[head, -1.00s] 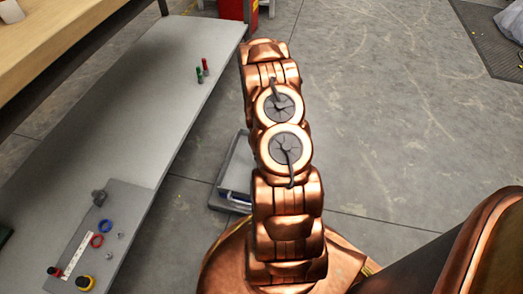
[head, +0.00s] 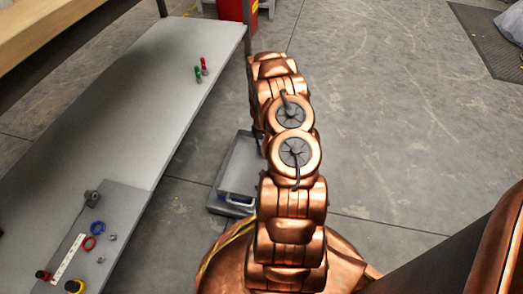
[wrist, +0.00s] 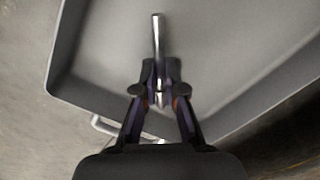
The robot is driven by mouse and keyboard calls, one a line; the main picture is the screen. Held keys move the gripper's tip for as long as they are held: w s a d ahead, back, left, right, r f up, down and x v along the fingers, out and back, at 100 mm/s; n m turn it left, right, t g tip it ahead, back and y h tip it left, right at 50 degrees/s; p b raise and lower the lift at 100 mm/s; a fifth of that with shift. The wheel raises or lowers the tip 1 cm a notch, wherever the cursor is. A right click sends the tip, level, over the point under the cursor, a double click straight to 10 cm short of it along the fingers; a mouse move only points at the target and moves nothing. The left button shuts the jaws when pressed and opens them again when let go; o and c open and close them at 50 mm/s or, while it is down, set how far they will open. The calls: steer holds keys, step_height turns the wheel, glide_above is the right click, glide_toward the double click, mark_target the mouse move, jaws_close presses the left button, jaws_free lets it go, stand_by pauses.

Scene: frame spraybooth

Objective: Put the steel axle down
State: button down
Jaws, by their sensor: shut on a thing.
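The steel axle (wrist: 156,38) is a thin, shiny rod in the wrist view. My gripper (wrist: 160,92) is shut on it, and the rod sticks out beyond the fingertips over a grey tray (wrist: 65,70). I cannot tell whether the rod touches the tray floor. In the head view the tray (head: 222,190) stands on the floor, partly behind my arm. My gripper and the axle are hidden there.
A long grey bench (head: 110,140) runs along the left. It bears a red and a green item (head: 200,70), a blue ring (head: 97,228), a red ring (head: 89,243) and small parts. A red bin (head: 235,12) stands at the back.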

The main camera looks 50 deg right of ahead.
steer(key=shift+f, duration=0.45)
steer(key=shift+f, duration=0.1)
steer(key=c, duration=1.3)
jaws_free()
steer(key=shift+o, duration=0.2)
